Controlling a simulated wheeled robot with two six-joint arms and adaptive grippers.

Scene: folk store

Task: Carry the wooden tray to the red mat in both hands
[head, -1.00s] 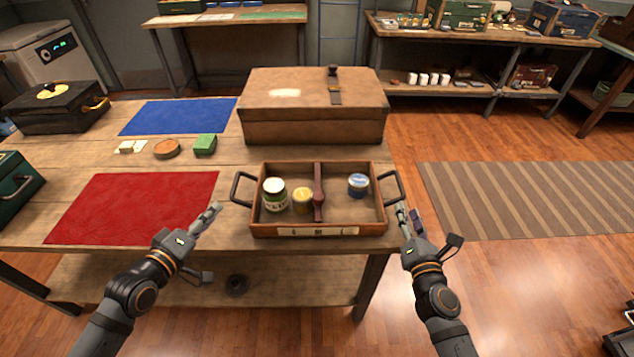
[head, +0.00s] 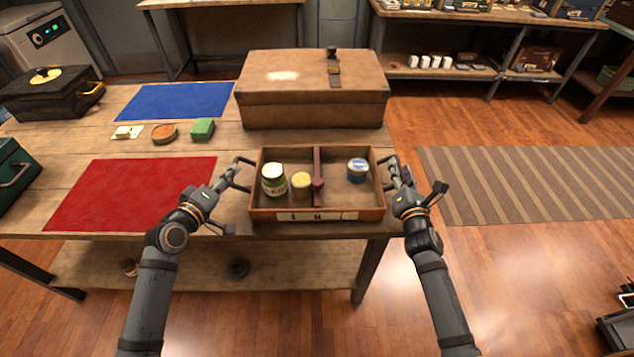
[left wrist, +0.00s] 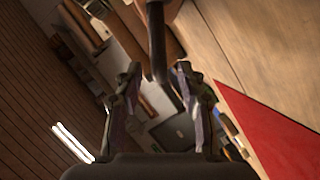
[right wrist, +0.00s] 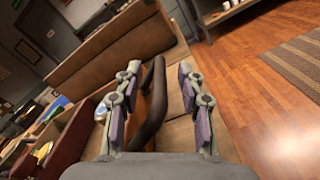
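The wooden tray (head: 340,202) stands on the table near its front right, with a red divider, a green-labelled jar (head: 273,180), a yellow jar (head: 302,183) and a blue tin (head: 357,170) in it. The red mat (head: 130,195) lies flat to the left of the tray, apart from it. My left gripper (head: 232,172) is at the tray's left handle; in the left wrist view the dark handle (left wrist: 157,40) is between the open fingers. My right gripper (head: 397,172) is at the right handle; in the right wrist view the handle (right wrist: 152,105) is between the open fingers.
A large brown case (head: 312,95) stands right behind the tray. A dark green box (head: 15,175) stands at the table's left edge.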

